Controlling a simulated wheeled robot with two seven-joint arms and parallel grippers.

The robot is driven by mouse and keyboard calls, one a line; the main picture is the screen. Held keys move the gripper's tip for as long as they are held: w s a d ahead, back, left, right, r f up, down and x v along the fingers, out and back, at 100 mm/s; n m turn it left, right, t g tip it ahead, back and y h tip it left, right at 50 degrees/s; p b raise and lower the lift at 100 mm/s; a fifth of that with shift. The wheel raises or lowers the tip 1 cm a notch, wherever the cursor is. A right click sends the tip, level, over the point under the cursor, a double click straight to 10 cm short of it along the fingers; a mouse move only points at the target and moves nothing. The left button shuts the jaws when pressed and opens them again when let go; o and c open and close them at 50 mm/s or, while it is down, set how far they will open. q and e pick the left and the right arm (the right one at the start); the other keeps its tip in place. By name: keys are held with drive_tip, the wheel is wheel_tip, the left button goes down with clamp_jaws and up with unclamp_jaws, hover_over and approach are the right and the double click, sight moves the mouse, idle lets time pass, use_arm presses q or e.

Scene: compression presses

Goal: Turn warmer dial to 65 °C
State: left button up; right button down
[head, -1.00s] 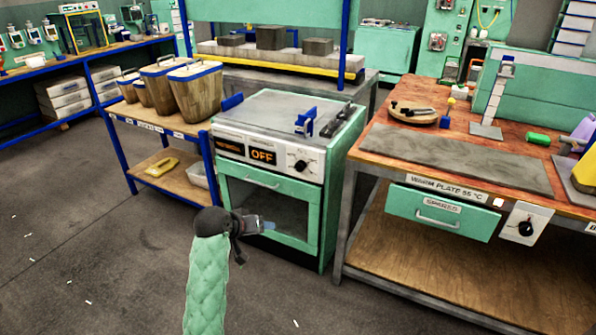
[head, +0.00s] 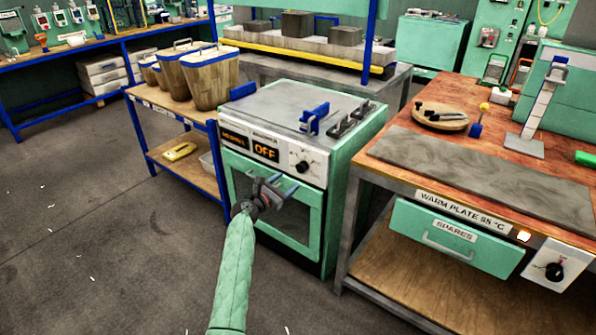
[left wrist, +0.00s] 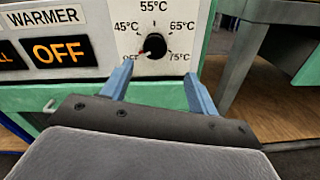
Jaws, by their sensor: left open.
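The warmer (head: 300,225) is a green oven-like cabinet with a white control panel and a display (head: 266,152) reading OFF. Its black dial (head: 303,167) sits right of the display. In the left wrist view the dial (left wrist: 155,45) has a red mark toward OFF at lower left, with 45, 55, 65 and 75 °C labels around it. My left gripper (head: 275,183) is open and empty in front of the warmer door, below and left of the dial. In the left wrist view its blue fingers (left wrist: 158,84) straddle the space below the dial, apart from it. My right gripper is out of view.
Right of the warmer stands a workbench (head: 415,240) with a warm plate (head: 485,175) and its own separate dial (head: 554,271). A blue-framed cart (head: 140,140) with wooden bins is at left.

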sight(299, 170)
use_arm(q)
drive_tip(key=shift+w+d+r+n+t+b, duration=0.1)
drive_tip(key=shift+w+d+n, duration=0.5)
drive_tip(key=shift+w, duration=0.5)
drive_tip(key=shift+w+d+f+n+t+b, duration=0.1)
drive_tip(key=shift+w+d+n, duration=0.3)
drive_tip(key=shift+w+d, duration=0.55)
drive_tip(key=shift+w+d+r+n+t+b, duration=0.1)
drive_tip(key=shift+w+d+n, duration=0.4)
drive_tip(key=shift+w, duration=0.8)
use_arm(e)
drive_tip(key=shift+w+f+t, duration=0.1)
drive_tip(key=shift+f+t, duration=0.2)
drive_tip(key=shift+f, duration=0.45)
use_arm(q)
drive_tip(key=c, duration=1)
